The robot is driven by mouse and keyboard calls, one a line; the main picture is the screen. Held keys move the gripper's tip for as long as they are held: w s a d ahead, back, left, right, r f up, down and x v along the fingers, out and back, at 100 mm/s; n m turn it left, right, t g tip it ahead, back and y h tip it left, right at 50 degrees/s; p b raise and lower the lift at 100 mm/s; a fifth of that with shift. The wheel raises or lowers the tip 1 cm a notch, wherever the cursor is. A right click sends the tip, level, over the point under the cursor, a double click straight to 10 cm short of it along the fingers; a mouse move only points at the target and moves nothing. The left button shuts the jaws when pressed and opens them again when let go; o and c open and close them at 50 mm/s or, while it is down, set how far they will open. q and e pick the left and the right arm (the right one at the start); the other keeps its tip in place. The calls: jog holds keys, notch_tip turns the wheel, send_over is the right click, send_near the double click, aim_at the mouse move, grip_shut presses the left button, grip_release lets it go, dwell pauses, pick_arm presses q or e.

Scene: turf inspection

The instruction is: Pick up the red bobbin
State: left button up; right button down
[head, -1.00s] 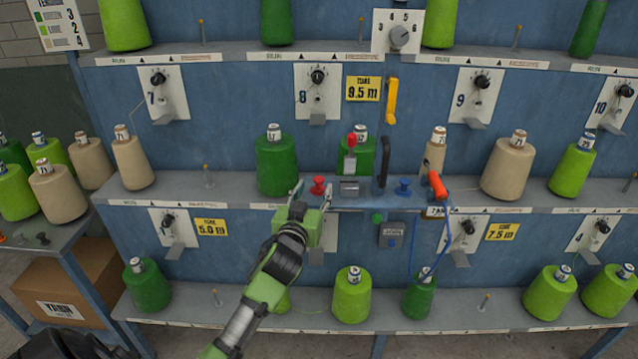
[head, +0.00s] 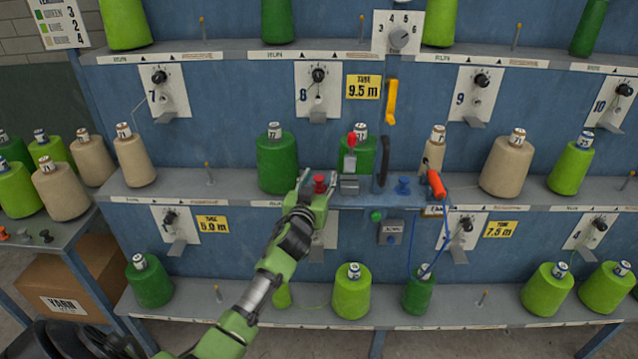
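The red bobbin (head: 319,183) is a small spool standing upright on the blue tray (head: 350,205) at the middle shelf. My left gripper (head: 318,182) reaches up to it from below, with one finger on each side of the bobbin. The fingers look spread, and I see no clear contact with the bobbin. The gripper's green body hides the shelf edge just below. My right gripper is not in view.
A dark green cone (head: 276,163) stands close behind left. A red-topped tool (head: 351,150) is behind.

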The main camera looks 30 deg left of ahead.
pick_arm(q)
jog(key=c, duration=0.9)
